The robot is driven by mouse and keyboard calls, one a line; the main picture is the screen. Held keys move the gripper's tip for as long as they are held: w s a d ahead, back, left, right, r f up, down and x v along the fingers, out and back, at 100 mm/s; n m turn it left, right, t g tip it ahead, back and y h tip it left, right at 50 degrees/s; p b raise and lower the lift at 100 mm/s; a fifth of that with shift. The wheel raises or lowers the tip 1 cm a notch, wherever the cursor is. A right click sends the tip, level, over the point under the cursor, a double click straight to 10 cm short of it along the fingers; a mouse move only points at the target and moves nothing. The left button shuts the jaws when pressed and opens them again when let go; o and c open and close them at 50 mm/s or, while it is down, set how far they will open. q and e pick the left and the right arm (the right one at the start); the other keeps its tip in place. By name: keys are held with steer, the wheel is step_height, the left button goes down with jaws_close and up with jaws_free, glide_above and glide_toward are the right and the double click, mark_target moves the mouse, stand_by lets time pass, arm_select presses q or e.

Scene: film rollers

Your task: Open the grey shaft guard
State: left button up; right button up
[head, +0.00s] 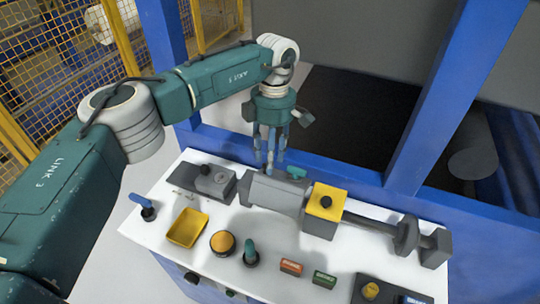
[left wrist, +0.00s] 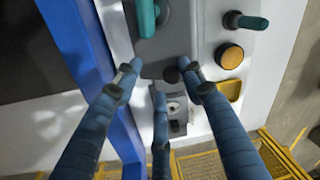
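A grey angular housing (head: 272,192), which looks like the shaft guard, lies along the white panel at the left end of a shaft (head: 368,222). It looks closed. A teal handle (head: 297,172) stands at its back edge and shows at the top of the left wrist view (left wrist: 147,18). My left gripper (head: 270,165) points down at the housing's left end, left of the teal handle. Its three fingers are spread with nothing between them; in the left wrist view (left wrist: 160,80) they frame the housing's end and a dark knob (left wrist: 172,74). Contact cannot be told. My right gripper is not in view.
A yellow block (head: 325,202) sits on the shaft right of the housing. A small grey box (head: 214,182) is to its left. In front are a yellow tray (head: 187,227), an orange button (head: 222,243) and a teal lever (head: 250,252). A blue post (head: 440,95) rises behind.

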arm_select(q)
steer(key=shift+w+r, duration=0.1)
steer(key=shift+r, duration=0.2)
step_height(320, 180, up, 11)
steer(key=w, duration=0.1)
steer(key=shift+w+d+r, duration=0.15)
steer(key=shift+d, duration=0.05)
stand_by(0.5)
